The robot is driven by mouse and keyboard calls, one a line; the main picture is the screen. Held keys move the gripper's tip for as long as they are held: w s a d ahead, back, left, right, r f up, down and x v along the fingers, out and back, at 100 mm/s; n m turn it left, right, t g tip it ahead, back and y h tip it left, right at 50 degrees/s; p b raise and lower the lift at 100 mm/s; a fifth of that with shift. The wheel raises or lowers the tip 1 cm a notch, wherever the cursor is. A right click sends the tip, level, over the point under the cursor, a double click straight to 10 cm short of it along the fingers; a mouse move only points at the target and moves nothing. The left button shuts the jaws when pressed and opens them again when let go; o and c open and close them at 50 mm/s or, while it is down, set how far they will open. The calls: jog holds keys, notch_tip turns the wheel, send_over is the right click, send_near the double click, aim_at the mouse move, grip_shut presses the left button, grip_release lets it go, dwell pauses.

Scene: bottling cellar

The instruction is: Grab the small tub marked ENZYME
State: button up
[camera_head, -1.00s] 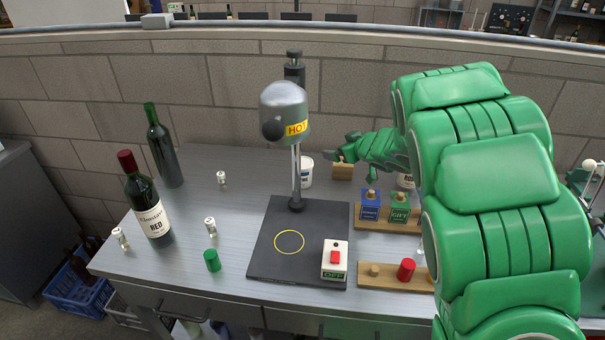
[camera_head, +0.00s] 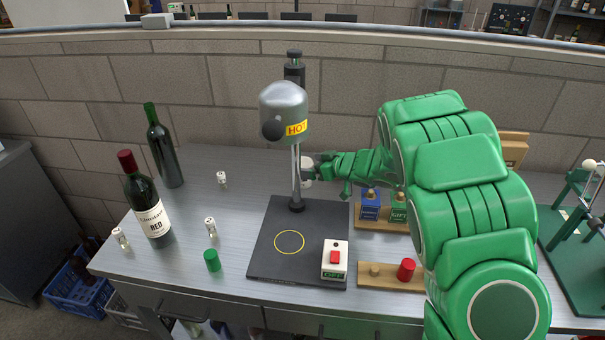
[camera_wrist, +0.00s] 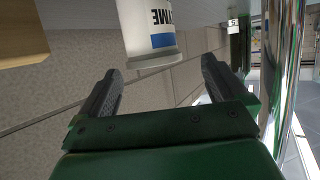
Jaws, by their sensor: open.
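The small white tub (camera_wrist: 148,12) with a blue band and partly cut-off dark lettering, apparently the end of ENZYME, shows upside down at the top of the wrist view. In the head view the tub (camera_head: 306,172) stands behind the heat tool's post, partly hidden by the post and my gripper. My gripper (camera_head: 318,168) is at the tub's right side in the head view. In the wrist view my gripper (camera_wrist: 160,70) is open, with the tub ahead of and roughly between its fingertips. I cannot tell whether a finger touches it.
The HOT heat tool (camera_head: 284,112) stands close left of my gripper on a dark base (camera_head: 270,262). Its chrome post (camera_wrist: 281,70) shows at right in the wrist view. A wooden block (camera_wrist: 18,28) is at upper left there. Wine bottles (camera_head: 150,210) stand further left.

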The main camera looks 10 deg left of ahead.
aim_at(305, 163)
jog(key=shift+w+d+x, duration=0.1)
jog(key=shift+w+x, duration=0.05)
jog(key=shift+x, duration=1.1)
jog(key=shift+w+d+x, duration=0.1)
jog(key=shift+x, duration=1.2)
jog(key=shift+d+f, duration=0.1)
jog(key=shift+c, duration=0.3)
jog(key=c, duration=1.1)
